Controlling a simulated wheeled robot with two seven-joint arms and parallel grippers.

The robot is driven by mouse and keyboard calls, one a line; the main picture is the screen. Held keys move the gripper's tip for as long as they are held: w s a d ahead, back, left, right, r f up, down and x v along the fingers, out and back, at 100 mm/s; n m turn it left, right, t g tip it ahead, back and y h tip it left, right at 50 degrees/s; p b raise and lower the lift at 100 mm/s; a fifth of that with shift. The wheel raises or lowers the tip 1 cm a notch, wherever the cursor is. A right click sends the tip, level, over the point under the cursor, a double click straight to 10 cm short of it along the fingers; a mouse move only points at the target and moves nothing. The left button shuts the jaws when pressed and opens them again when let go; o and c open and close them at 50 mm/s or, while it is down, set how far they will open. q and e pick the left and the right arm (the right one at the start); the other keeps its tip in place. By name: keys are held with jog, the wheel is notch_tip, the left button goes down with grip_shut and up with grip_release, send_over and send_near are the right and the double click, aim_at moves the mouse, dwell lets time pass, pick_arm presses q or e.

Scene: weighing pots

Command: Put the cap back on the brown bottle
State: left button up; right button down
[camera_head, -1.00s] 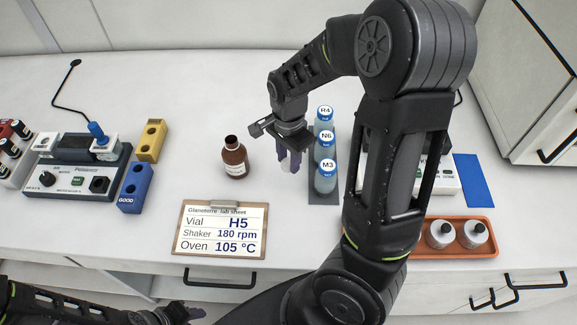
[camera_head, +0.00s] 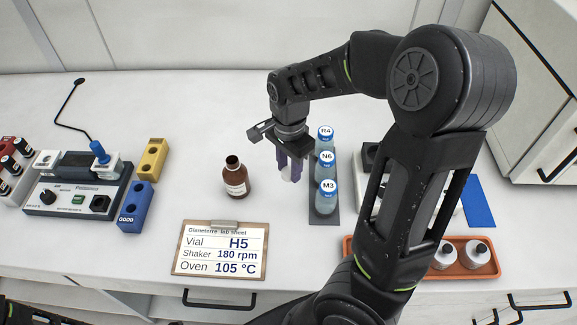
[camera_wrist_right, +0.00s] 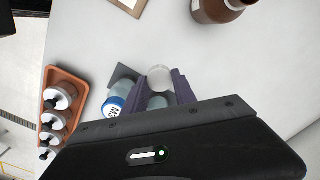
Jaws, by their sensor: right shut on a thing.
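The brown bottle (camera_head: 236,180) stands upright on the white bench with its dark neck open and bare. Its lower part also shows at the top of the right wrist view (camera_wrist_right: 212,10). My right gripper (camera_head: 290,172) points down, to the right of the bottle and apart from it. It is shut on a pale round cap (camera_wrist_right: 159,77), whose disc shows between the purple fingertips in the right wrist view. In the head view the fingers mostly hide the cap. My left gripper is out of view.
A rack of blue-capped vials (camera_head: 326,200) stands just right of my right gripper. A clipboard (camera_head: 220,250) lies in front of the bottle. Blue (camera_head: 135,207) and yellow (camera_head: 151,160) blocks stand to the left. An orange tray (camera_head: 462,268) is at right. The bench behind the bottle is clear.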

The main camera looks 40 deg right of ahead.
jog(key=w+a+r+n, duration=0.3)
jog(key=w+a+n, duration=0.4)
jog(key=w+n, duration=0.1)
jog(key=w+a+r+n, duration=0.4)
jog(key=w+a+n, duration=0.3)
jog(key=w+n, duration=0.1)
jog(key=shift+w+r+n, duration=0.3)
jog(key=shift+w+n, duration=0.05)
jog(key=shift+n, duration=0.15)
